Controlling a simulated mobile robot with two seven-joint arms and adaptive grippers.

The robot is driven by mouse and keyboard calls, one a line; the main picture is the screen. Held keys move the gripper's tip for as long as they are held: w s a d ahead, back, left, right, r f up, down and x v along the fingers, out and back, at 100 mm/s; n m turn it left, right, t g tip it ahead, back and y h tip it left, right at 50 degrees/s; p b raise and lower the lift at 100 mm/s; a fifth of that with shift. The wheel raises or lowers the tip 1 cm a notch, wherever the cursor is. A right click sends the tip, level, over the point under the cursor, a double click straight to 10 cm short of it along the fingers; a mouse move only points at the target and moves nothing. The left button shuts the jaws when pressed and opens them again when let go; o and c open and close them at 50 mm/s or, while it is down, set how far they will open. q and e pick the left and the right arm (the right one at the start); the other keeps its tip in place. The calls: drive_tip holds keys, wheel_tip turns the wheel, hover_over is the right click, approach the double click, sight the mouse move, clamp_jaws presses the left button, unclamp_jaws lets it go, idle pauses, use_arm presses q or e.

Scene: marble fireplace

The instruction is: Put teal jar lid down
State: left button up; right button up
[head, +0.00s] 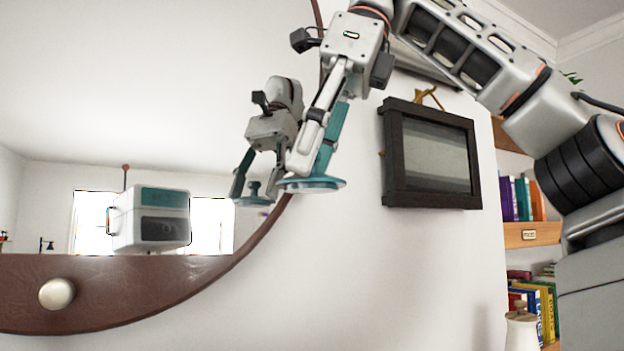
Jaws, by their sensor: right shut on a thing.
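The teal jar lid (312,185) is a flat round disc, held roughly level in the air in the middle of the head view. My right gripper (311,162) reaches down from above and is shut on the lid's top side. The fingers hide the part that they grip. A mirror reflection repeats the gripper and the lid just to the left. No jar that clearly matches the lid is in view. My left gripper is out of view.
A mirror (130,215) with a curved brown frame (170,280) is close to the lid on the left. A dark framed picture (430,155) hangs to the right. Shelves with books (522,199) and a white lidded jar (521,331) are at right. No tabletop shows.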

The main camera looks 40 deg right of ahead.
drive_tip(key=shift+r, duration=0.4)
